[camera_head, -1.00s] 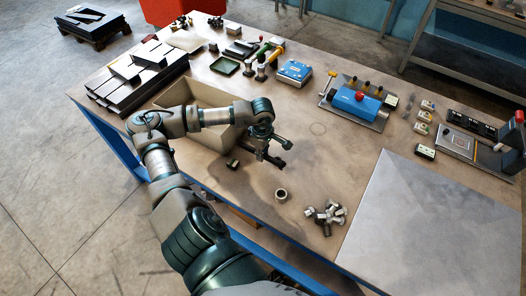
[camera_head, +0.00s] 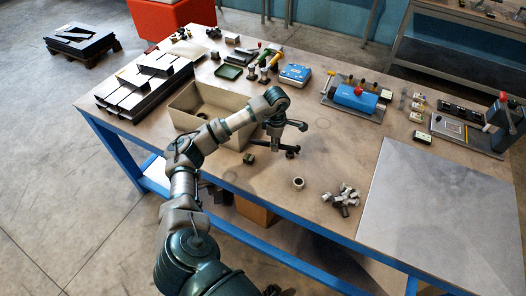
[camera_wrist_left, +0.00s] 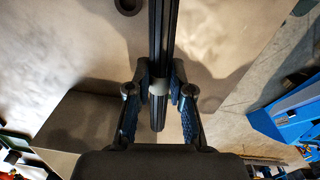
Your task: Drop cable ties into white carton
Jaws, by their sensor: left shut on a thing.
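My left gripper (camera_head: 284,138) is above the table, just right of the carton. In the left wrist view its two fingers (camera_wrist_left: 160,112) are closed on a long dark bundle with a pale band, which looks like the cable ties (camera_wrist_left: 162,40). The bundle also shows as a dark bar in the head view (camera_head: 288,149). The carton (camera_head: 232,138) is a pale beige open box; my left arm crosses its front right part. Small dark round things lie inside it. A carton wall (camera_wrist_left: 75,125) shows at lower left in the wrist view. My right gripper is out of view.
A small dark nut (camera_head: 249,158) lies near the carton. A ring (camera_head: 298,183) and a heap of metal fittings (camera_head: 345,197) lie nearer the front edge. Stacked grey trays (camera_head: 145,85) stand left of the carton. A blue device (camera_head: 356,97) stands at the back right.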

